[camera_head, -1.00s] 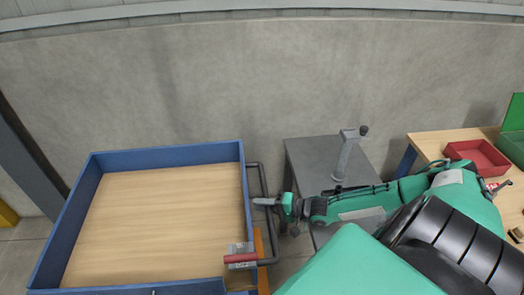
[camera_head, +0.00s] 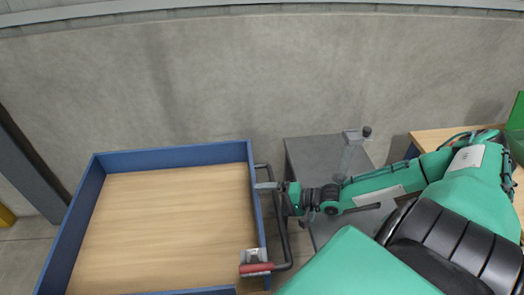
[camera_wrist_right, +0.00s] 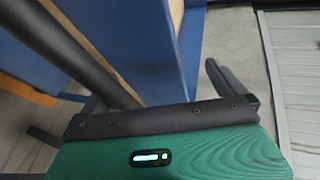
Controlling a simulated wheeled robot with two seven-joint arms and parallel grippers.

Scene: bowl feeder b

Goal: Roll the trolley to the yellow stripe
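The trolley is a shallow blue-walled tray (camera_head: 172,156) with a bare wooden floor, at the left of the head view. A dark tubular handle (camera_head: 284,240) runs along its right side. A latch with a red bar (camera_head: 256,268) sits at its near right corner. My right gripper (camera_head: 267,186) is at the far part of the handle, its fingertips reaching across towards the blue wall. In the wrist view its fingers (camera_wrist_right: 135,110) stand well apart, with the dark bar between them; contact is unclear. My left gripper is not in view. No yellow stripe can be made out.
A wooden bench (camera_head: 428,141) is further right. A concrete wall (camera_head: 240,80) closes off the back. A yellow object (camera_head: 6,216) shows at the left edge.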

